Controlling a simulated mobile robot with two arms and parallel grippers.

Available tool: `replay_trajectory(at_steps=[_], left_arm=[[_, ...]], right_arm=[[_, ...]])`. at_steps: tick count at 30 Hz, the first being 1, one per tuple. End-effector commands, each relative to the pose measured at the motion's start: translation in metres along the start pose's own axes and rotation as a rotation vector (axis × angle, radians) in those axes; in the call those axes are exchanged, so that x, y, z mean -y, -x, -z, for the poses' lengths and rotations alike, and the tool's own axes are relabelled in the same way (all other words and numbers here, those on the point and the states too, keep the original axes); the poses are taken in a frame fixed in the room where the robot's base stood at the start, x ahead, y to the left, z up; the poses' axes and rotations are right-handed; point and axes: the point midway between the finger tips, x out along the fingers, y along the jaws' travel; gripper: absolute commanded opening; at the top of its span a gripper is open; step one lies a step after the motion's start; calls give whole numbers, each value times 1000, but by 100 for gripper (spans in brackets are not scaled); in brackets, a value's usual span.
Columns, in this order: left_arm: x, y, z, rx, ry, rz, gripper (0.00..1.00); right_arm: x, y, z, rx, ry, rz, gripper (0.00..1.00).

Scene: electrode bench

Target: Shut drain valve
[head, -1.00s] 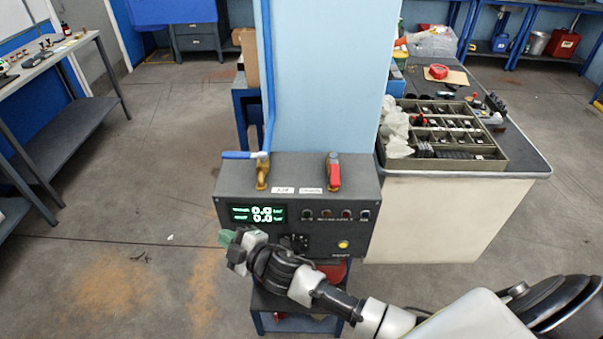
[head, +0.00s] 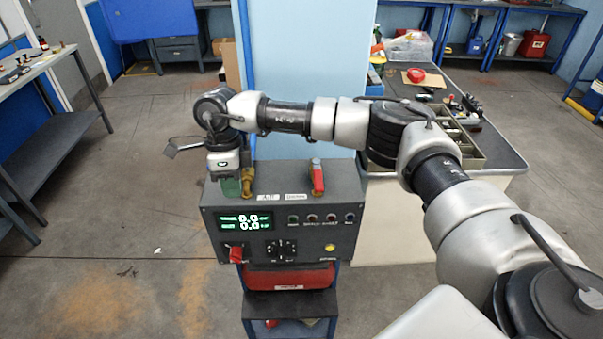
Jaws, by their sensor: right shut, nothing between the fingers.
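A dark grey control box (head: 345,218) carries two brass valves on top. The right valve has a red lever (head: 317,176), standing roughly in line with its body. The left valve's brass body (head: 248,180) shows beside my right gripper; its blue lever is hidden behind my gripper and arm. My right gripper (head: 230,188) points down at the box's top left, shut and empty, with greenish fingertips close to the left valve. I cannot tell whether it touches the lever. The small labels by the valves are too blurred to read surely. My left gripper is out of view.
The box front has a lit display (head: 244,221), a red knob (head: 236,254) and a yellow button (head: 329,247). A light blue column stands behind. A workbench (head: 505,160) with a parts tray is right; another bench (head: 60,70) is left. Floor at left is clear.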

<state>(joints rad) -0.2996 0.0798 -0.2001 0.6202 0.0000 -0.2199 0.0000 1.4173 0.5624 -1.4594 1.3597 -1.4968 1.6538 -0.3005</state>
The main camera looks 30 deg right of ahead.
Motion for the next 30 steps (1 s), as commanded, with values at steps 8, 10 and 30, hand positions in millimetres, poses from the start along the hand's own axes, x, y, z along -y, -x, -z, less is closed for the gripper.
replay_trajectory(at_steps=[8, 10, 30], left_arm=[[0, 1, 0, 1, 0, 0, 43], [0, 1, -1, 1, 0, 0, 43], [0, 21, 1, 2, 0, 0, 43]], right_arm=[[37, 72, 76, -322, -105, 191, 0], [38, 77, 82, -348, -117, 201, 0], [44, 47, 98, -359, -120, 199, 0]])
